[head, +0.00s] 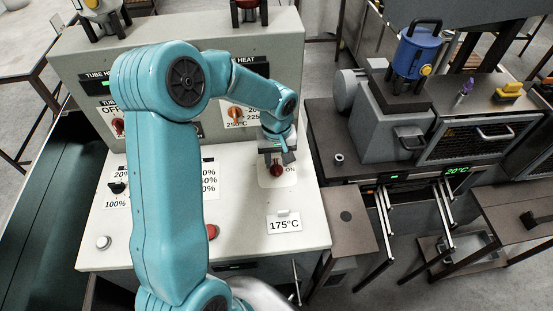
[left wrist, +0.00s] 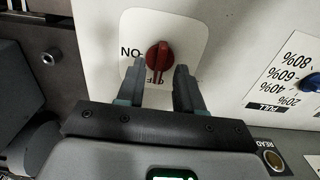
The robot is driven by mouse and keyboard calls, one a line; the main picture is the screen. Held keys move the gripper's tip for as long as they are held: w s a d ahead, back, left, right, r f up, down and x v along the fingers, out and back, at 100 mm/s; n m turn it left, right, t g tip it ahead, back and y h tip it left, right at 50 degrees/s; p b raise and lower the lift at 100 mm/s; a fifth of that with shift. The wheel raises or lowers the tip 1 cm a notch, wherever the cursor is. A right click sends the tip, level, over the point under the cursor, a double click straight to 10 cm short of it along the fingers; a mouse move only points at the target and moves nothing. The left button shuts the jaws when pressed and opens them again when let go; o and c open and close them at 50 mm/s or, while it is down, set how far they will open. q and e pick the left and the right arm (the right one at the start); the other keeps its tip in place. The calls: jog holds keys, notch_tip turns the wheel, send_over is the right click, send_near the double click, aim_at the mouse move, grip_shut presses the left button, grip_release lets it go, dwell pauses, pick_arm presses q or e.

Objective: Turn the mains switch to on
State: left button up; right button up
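The mains switch is a red rotary knob (head: 277,170) on a white plate on the sloped panel, with ON printed to its right in the head view. In the left wrist view the knob (left wrist: 158,55) is in line with OFF, partly hidden between my fingers; ON is to its left. My left gripper (head: 278,158) points down at the knob from above it in the head view. In the left wrist view its fingers (left wrist: 159,68) are apart, one each side of the knob's lower end; I cannot tell whether they touch it. My right gripper is not in view.
A 175°C card (head: 284,224) stands on the panel below the switch. A black dial (head: 117,187), a white button (head: 103,242) and a red button (head: 212,231) are on the same panel. Red heat knobs (head: 235,113) are on the upright face behind. A grey machine (head: 395,130) stands right.

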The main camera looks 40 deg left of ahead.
pick_arm(q)
jog(key=shift+f, duration=0.7)
jog(key=shift+s+f, duration=0.1)
jog(key=shift+f, duration=0.05)
grip_shut()
